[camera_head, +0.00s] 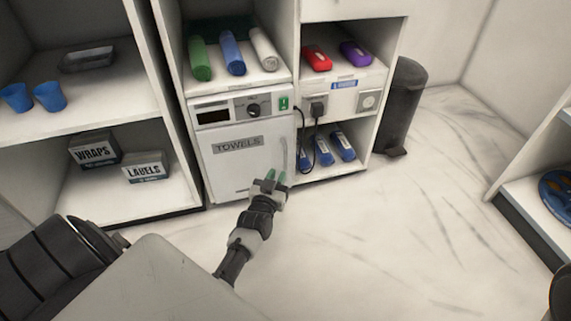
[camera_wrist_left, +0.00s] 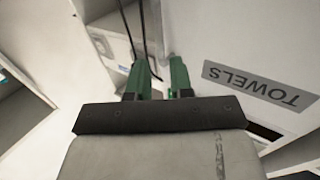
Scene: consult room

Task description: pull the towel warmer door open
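The white towel warmer (camera_head: 215,172) stands in the lower middle shelf bay, with its door shut. The door has a grey TOWELS label (camera_head: 238,144), which appears upside down in the wrist view (camera_wrist_left: 262,85). A slim pale vertical handle (camera_head: 284,154) is near the door's right edge. My left gripper (camera_head: 275,176) is in front of the lower right part of the door, near the handle's lower end. Its green fingers are apart in the wrist view (camera_wrist_left: 160,80), with nothing clearly held between them. Whether they touch the handle cannot be told. My right gripper is not in view.
The panel above the door has a dark knob (camera_head: 253,109) and green switch (camera_head: 284,103). Black cords (camera_head: 317,140) hang just right of the door. A dark bin (camera_head: 402,105) stands further right. The pale floor (camera_head: 390,240) in front is clear.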

